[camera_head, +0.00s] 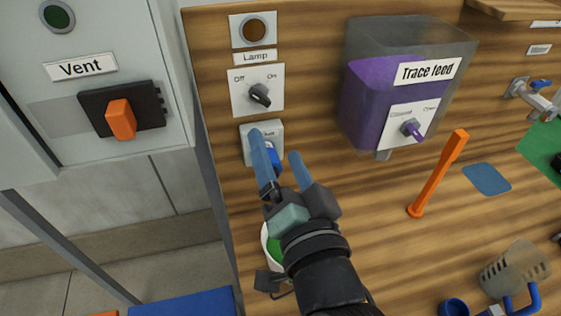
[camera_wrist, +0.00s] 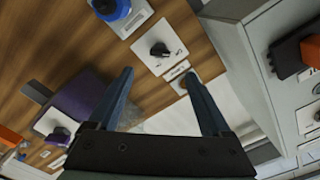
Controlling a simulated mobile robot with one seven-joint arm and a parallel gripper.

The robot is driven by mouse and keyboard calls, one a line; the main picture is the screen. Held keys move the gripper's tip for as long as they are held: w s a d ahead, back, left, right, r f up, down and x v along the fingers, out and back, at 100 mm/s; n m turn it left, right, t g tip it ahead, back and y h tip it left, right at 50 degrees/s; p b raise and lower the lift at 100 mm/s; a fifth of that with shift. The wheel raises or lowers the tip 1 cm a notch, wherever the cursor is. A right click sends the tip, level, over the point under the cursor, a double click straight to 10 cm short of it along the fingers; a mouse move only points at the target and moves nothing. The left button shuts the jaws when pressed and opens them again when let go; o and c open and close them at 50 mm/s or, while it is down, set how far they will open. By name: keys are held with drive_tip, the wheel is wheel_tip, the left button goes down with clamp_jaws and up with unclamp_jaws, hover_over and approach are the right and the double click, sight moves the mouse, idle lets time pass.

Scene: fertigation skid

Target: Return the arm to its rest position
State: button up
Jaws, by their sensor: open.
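My gripper (camera_head: 277,158) is open and empty, with its two blue fingers pointing up in the head view. It is in front of a small white plate with a blue button or knob (camera_head: 272,154), partly hidden by the fingers. In the wrist view the open fingers (camera_wrist: 165,95) show with nothing between them, and the blue knob (camera_wrist: 112,8) is at the top, apart from them. The black Lamp knob (camera_head: 260,95) sits above the gripper in the head view, between the Off and On marks; it also shows in the wrist view (camera_wrist: 160,49).
A Vent panel with an orange switch (camera_head: 121,119) stands at left. The purple Trace feed tank (camera_head: 378,97) and an upright orange post (camera_head: 438,173) are to the right. A container with green contents (camera_head: 271,246) is partly behind my arm. A perforated cup (camera_head: 514,269) lies lower right.

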drive_tip(key=shift+s, duration=0.35)
